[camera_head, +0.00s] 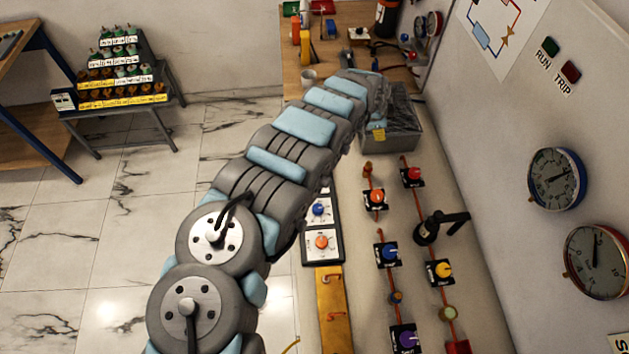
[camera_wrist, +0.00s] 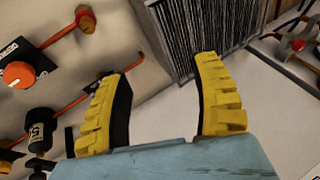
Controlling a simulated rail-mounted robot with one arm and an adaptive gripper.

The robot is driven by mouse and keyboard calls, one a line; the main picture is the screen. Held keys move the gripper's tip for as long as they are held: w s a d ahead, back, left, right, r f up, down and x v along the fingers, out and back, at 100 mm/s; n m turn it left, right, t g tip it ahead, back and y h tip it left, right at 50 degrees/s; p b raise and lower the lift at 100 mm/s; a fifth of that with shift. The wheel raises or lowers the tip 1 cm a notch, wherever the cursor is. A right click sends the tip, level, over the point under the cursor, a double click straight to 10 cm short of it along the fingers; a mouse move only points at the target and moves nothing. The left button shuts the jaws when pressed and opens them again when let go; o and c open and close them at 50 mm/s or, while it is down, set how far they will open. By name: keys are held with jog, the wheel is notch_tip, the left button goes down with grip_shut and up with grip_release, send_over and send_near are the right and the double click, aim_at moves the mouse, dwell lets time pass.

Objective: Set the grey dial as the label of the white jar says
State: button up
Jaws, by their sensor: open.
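I cannot make out a grey dial or a white jar with a readable label in either view. A small pale cup-like thing (camera_head: 308,77) stands on the wooden bench beside my arm in the head view; I cannot tell whether it is the jar. My gripper (camera_wrist: 158,75) shows in the wrist view with its two yellow ribbed fingers apart and nothing between them. It is over a pale surface near a grey ribbed box (camera_wrist: 205,35). In the head view my arm hides the gripper and part of the bench.
The panel carries an orange knob (camera_head: 375,197), a red knob (camera_head: 412,175), a blue knob (camera_head: 387,253), a yellow knob (camera_head: 439,271) and a purple knob (camera_head: 405,340). A black valve (camera_head: 430,229) stands up among them. Gauges (camera_head: 557,179) hang on the right wall. A bottle rack (camera_head: 115,75) stands left.

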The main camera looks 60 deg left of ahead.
jog(key=s+a+g+h+b, duration=0.1)
jog(key=s+g+h+b, duration=0.3)
jog(key=s, duration=1.7)
jog(key=shift+g+y, duration=0.5)
jog(key=shift+y, duration=0.3)
jog(key=shift+s+f, duration=0.15)
jog(key=shift+f, duration=8.4)
grip_shut()
